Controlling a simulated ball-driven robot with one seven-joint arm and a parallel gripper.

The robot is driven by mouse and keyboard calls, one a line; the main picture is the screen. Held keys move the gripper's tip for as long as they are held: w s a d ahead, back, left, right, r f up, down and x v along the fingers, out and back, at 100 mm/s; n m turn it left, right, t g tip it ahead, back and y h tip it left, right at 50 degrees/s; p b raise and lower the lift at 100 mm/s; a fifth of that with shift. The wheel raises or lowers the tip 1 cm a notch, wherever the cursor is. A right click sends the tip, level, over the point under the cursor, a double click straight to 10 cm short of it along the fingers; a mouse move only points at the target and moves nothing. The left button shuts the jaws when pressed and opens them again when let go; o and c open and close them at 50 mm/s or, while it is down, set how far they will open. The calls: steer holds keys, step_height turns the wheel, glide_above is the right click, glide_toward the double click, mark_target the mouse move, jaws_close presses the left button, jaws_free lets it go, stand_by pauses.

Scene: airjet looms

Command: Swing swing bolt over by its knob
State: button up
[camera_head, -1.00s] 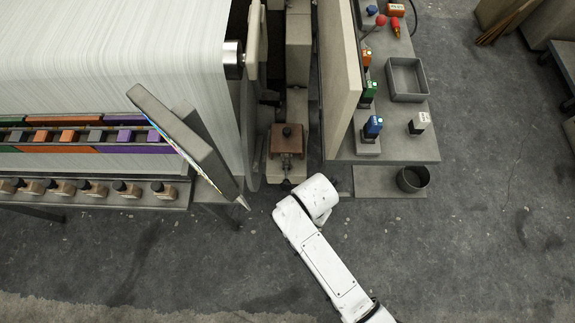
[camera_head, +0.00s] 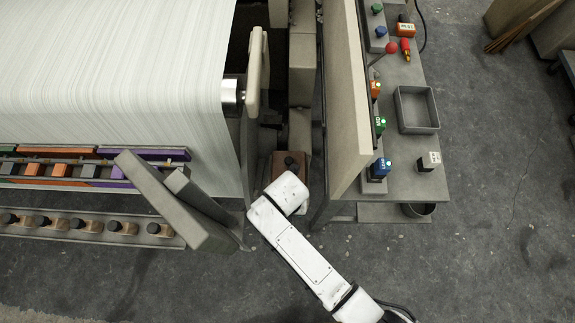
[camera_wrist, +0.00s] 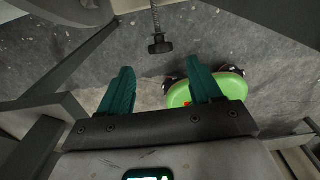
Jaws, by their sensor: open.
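A thin metal rod with a black knob (camera_wrist: 160,44) at its end shows at the top middle of the wrist view; it looks like the swing bolt. It hangs clear of other things there, with grey floor behind it. My gripper (camera_wrist: 159,78) is open and empty, its two green fingers apart. The knob lies beyond the fingertips, near the middle of the gap, and is not touched. In the head view, a brown block with a dark knob on top (camera_head: 291,160) shows beside the loom; my white arm covers the area just in front of it, and my gripper is hidden.
The loom's side plate (camera_head: 257,75) stands left of the narrow gap, and a tall beige panel (camera_head: 345,95) stands right of it. A grey slanted panel (camera_head: 165,195) juts out at the left. A bench (camera_head: 405,165) with switches and a tray (camera_head: 416,108) lies right.

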step_height(320, 180, down, 8)
steer(key=b, duration=0.7)
steer(key=shift+f, duration=0.25)
steer(key=shift+r, duration=0.3)
steer(key=shift+f, duration=0.1)
steer(key=shift+c, duration=0.5)
steer(key=c, duration=0.6)
steer(key=shift+c, duration=0.2)
